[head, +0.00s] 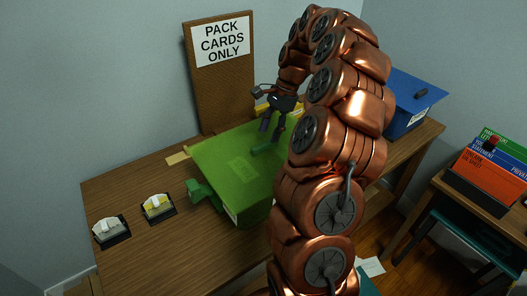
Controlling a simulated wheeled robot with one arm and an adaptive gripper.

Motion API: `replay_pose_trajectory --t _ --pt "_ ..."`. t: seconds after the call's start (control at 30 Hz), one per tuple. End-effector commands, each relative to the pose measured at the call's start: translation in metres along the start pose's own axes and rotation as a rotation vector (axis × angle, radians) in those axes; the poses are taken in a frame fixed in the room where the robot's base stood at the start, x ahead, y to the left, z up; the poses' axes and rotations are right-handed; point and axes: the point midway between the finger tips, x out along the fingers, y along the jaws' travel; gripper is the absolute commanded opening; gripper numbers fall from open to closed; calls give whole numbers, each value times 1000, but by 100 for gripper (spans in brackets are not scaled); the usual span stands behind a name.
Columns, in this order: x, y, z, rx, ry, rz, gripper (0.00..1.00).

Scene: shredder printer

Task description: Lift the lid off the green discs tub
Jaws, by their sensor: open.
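The green tub (253,211) stands on the wooden desk, with a flat green lid (225,160) covering its top. A raised green handle (266,149) shows near the lid's right side. My gripper (271,137) is open above the lid, its fingers pointing down close to that handle. I cannot tell whether the fingers touch it or stand around it. My copper arm hides the lid's right edge and part of the tub.
A brown board with a "PACK CARDS ONLY" sign (222,42) stands behind. A blue lidded tub (411,95) is to the right. Two small card holders (111,230) (158,207) sit front left. Folders (488,170) stand on a side table.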

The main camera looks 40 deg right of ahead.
Motion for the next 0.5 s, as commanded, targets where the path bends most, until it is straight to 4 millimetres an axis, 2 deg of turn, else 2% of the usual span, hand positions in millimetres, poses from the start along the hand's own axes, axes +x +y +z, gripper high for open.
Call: replay_pose_trajectory --t 0.3,0.5 --pt "34 -2 3 1 -2 2 48" --pt "43 -2 2 0 -1 0 48"
